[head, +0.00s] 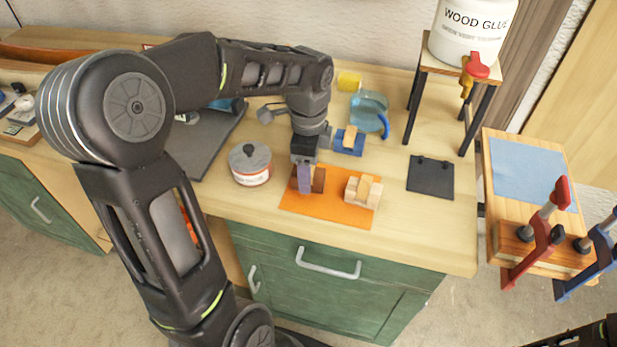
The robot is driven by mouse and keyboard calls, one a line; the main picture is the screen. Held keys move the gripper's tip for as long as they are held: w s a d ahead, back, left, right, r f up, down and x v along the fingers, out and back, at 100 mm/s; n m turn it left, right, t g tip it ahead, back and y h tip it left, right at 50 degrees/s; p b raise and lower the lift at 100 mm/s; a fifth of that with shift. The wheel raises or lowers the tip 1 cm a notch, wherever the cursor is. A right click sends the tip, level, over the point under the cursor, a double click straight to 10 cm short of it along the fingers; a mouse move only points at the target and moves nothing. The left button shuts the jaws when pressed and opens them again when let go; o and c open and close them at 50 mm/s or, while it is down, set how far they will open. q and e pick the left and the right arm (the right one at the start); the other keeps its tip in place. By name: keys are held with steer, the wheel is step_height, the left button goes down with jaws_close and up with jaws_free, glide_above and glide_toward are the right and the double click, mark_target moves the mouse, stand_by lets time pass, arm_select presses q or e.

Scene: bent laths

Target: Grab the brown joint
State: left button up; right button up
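The brown joint (319,180) is a small dark brown block standing on the orange mat (335,213).
A white pot (250,165) stands left of the mat. Behind are a blue block with a wooden piece (349,141) and a clear blue-handled jug (369,112). A black plate (431,177) lies right. A glue stand (425,60) and clamps (540,235) are further right.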

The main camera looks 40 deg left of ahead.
arm_select(q)
steer(key=shift+c, duration=0.2)
stand_by(0.3)
jaws_close()
stand_by(0.5)
